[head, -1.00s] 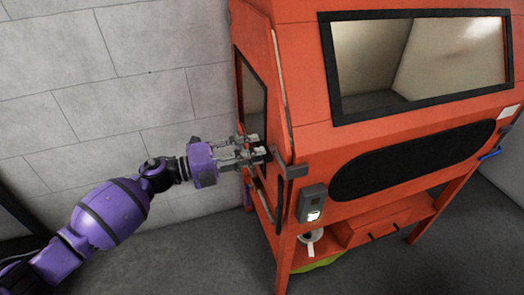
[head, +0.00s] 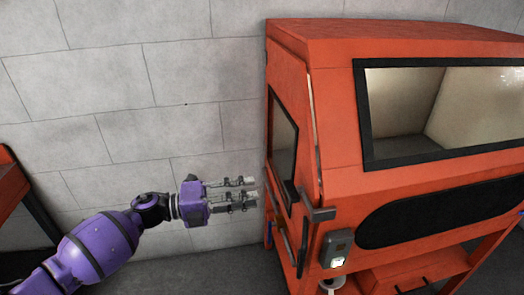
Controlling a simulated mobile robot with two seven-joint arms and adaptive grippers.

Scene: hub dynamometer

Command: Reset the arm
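My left arm, purple, comes in from the lower left in the head view. My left gripper (head: 250,194) points right, with its fingers spread apart and nothing between them. The fingertips are just left of the orange cabinet (head: 335,240), near its side with the narrow dark window (head: 284,147). A dark latch-like handle (head: 318,214) sticks out at the cabinet's near corner, to the right of the gripper and apart from it. My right gripper is not in view.
The cabinet has a large framed window (head: 405,120), a long black oval panel (head: 430,212) and a small grey box with a lit display (head: 336,250). A grey block wall (head: 130,80) stands behind. Another orange structure (head: 12,185) is at the left edge.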

